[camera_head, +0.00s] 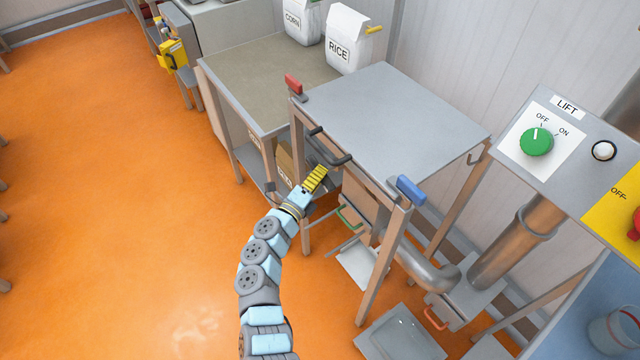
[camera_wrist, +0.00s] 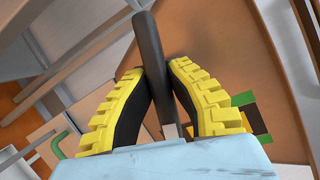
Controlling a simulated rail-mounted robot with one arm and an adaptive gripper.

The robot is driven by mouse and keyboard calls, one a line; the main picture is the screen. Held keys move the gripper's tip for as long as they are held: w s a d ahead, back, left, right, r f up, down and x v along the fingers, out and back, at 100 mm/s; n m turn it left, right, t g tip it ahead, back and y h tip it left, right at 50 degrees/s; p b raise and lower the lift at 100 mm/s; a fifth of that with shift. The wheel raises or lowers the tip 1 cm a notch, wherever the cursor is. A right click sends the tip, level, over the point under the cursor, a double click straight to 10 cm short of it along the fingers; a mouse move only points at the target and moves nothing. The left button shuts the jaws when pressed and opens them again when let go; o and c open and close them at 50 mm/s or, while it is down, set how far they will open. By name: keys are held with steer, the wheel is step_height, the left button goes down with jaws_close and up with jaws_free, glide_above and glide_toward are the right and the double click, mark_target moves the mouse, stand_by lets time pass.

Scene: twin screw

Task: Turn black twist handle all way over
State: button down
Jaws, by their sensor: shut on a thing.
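The black twist handle (camera_head: 333,158) is a dark bent bar at the front of a grey-topped metal machine (camera_head: 400,110). In the wrist view the black handle (camera_wrist: 149,45) runs as a straight rod between two yellow ribbed fingers with black pads. My gripper (camera_head: 322,170) is at the handle, below the front edge of the machine's top. It also shows in the wrist view (camera_wrist: 158,75), shut on the rod. The fingers partly hide the lower end of the handle.
A red handle (camera_head: 293,84) and a blue handle (camera_head: 411,189) stand at the machine's front corners. A table (camera_head: 265,75) with bags marked CORN and RICE adjoins at left. A LIFT panel (camera_head: 545,135) and thick pipe stand at right. Orange floor is clear at left.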

steer(key=m+b, duration=0.1)
steer(key=b, duration=0.2)
steer(key=f+m+h+b, duration=0.1)
steer(key=m+b, duration=0.1)
steer(key=b, duration=0.1)
steer(key=shift+t, duration=0.3)
steer(key=m+h+b, duration=0.1)
steer(key=m+b, duration=0.2)
steer(key=shift+r+b, duration=0.2)
steer(key=shift+b, duration=0.2)
steer(key=m, duration=0.1)
steer(key=m+h, duration=0.1)
steer(key=shift+r+m+h, duration=0.2)
steer(key=shift+m+h, duration=0.1)
steer(key=m+g+h, duration=0.1)
steer(key=m, duration=0.2)
steer(key=shift+r+m, duration=0.1)
steer(key=shift+m, duration=0.3)
steer(key=shift+m+g+h, duration=0.65)
steer(key=shift+m+h, duration=0.1)
steer(key=shift+m, duration=0.8)
steer(key=shift+m+g+h, duration=0.65)
steer(key=shift+m+h, duration=0.1)
steer(key=shift+m, duration=1.1)
steer(key=c, duration=1)
jaws_free()
steer(key=shift+d, duration=0.1)
